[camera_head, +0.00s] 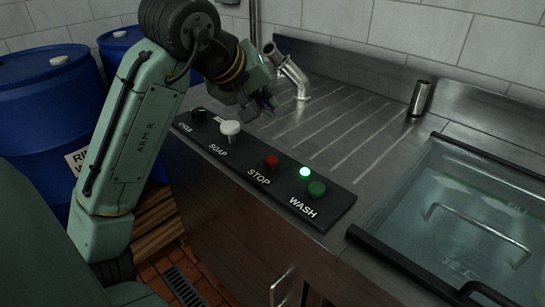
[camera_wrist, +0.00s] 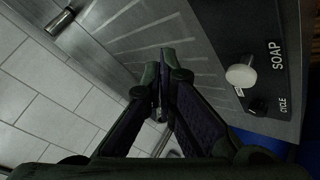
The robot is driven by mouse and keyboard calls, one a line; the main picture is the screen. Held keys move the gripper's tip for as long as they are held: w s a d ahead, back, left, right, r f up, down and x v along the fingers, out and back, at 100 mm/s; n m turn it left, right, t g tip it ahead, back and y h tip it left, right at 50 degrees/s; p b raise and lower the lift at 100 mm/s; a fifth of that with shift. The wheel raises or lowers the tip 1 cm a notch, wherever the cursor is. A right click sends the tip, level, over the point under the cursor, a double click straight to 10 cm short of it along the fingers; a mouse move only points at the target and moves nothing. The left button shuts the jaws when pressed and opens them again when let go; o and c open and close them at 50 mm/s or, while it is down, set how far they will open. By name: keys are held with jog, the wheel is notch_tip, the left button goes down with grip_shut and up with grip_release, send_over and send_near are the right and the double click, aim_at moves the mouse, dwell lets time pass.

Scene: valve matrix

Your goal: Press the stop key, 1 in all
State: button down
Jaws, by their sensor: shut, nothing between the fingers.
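The stop key is a red round button (camera_head: 271,161) above the word STOP on the black control panel (camera_head: 330,205) in the head view. The stop key does not show in the wrist view. My gripper (camera_head: 264,107) is above the steel counter, behind the panel and near the white soap knob (camera_head: 230,129). It is apart from the red button, up and to its left in the picture. In the wrist view my gripper (camera_wrist: 163,100) is shut and empty, with the soap knob (camera_wrist: 241,75) to the right of its fingers.
A green wash button (camera_head: 316,188) and a lit green lamp (camera_head: 305,172) sit right of the red button. A black cycle knob (camera_head: 198,115) is at the panel's left end. A faucet (camera_head: 290,70) stands behind my gripper. The ribbed counter (camera_head: 345,125) is mostly clear.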

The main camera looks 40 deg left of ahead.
jog(key=b, duration=0.7)
send_over(268, 158)
notch_tip(268, 158, down, 8)
jog(key=shift+f, duration=0.4)
dwell(0.8)
jog(key=shift+f, duration=0.4)
jog(key=shift+f+b, duration=0.4)
jog(key=shift+f, duration=0.1)
dwell(0.8)
jog(key=shift+r, duration=0.1)
jog(key=shift+r+p, duration=0.85)
